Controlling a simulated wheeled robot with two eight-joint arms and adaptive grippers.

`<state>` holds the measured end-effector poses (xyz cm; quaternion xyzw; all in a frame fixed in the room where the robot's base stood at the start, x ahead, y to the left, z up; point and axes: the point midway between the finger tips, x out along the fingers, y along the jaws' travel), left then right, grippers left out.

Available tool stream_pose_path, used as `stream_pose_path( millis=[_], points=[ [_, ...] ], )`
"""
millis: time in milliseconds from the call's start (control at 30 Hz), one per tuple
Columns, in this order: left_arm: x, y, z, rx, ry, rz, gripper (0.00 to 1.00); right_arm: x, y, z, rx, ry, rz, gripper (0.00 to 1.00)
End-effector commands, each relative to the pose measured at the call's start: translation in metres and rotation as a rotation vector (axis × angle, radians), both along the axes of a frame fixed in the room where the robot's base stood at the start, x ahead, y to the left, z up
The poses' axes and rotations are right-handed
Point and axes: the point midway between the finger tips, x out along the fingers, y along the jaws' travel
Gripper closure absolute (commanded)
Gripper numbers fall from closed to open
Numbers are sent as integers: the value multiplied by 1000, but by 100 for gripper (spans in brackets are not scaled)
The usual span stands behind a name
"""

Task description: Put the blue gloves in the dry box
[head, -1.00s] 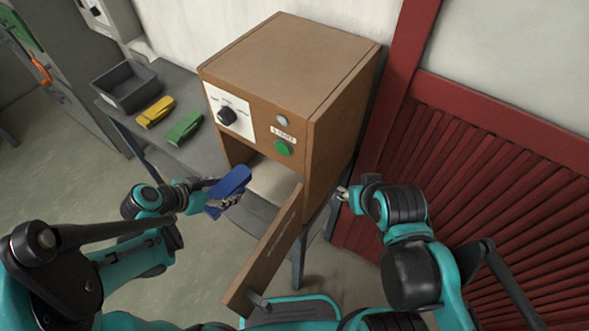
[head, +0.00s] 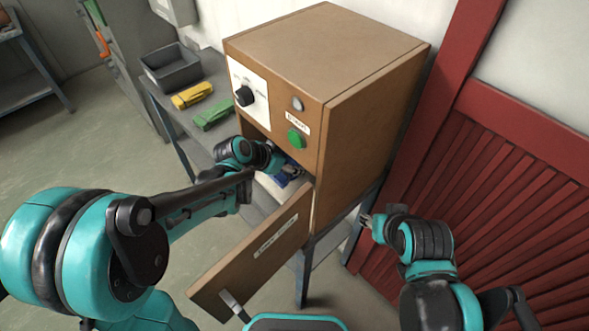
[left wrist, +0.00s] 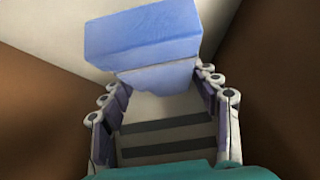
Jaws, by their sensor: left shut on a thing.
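The dry box (head: 375,110) is a brown wooden cabinet with its front door (head: 255,255) hanging open. The blue gloves (left wrist: 145,35) show as a pale blue folded bundle in the left wrist view. My left gripper (left wrist: 158,78) is shut on them. In the head view my left gripper (head: 282,172) reaches into the box's opening below the green button. Only a small piece of the blue gloves (head: 292,170) shows there, and my arm hides most of the opening. My right gripper (head: 367,222) is to the right of the box, away from the gloves; its finger gap is unclear.
Yellow gloves (head: 192,95) and green gloves (head: 214,114) lie on the grey table left of the box, near a dark grey bin (head: 172,70). The box front has a black dial (head: 245,96) and a green button (head: 296,138). A red slatted panel (head: 500,190) stands at right.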

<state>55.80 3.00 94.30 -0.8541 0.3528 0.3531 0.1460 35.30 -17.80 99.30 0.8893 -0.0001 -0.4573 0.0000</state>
Motion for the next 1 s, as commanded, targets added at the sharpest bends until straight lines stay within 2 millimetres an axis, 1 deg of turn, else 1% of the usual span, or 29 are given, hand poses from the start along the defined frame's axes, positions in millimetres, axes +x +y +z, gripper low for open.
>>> stream_pose_path(
  millis=[67, 100, 200, 233, 300, 500, 633, 667, 700, 733, 1000],
  points=[
    [7, -8, -3, 1, -1, -3, 78, 0, 0, -5, 0, 0, 0, 60],
    [6, -6, -14, 1, 0, -1, 78, 0, 0, -11, 0, 0, 0, 60],
    [6, -5, -32, 1, 0, -1, 78, 0, 0, -22, 0, 0, 0, 60],
    [5, -5, -35, 1, 0, -1, 78, 0, 0, -24, 0, 0, 0, 60],
    [5, -5, -37, 1, 0, -1, 78, 0, 0, -25, 0, 0, 0, 60],
    [5, -5, -35, 1, 0, -1, 78, 0, 0, -22, 0, 0, 0, 60],
    [5, -5, -40, 1, 0, -1, 78, 0, 0, -26, 0, 0, 0, 60],
    [5, -5, -39, 1, 0, -1, 33, 0, 0, -26, 0, 0, 0, 60],
    [5, -5, -38, 1, 0, -1, 23, 0, 0, -25, 0, 0, 0, 60],
    [5, -5, -38, 1, 0, -1, 18, 0, 0, -25, 0, 0, 0, 60],
    [5, -5, -38, 1, 0, -1, 18, 0, 0, -25, 0, 0, 0, 60]
  ],
)
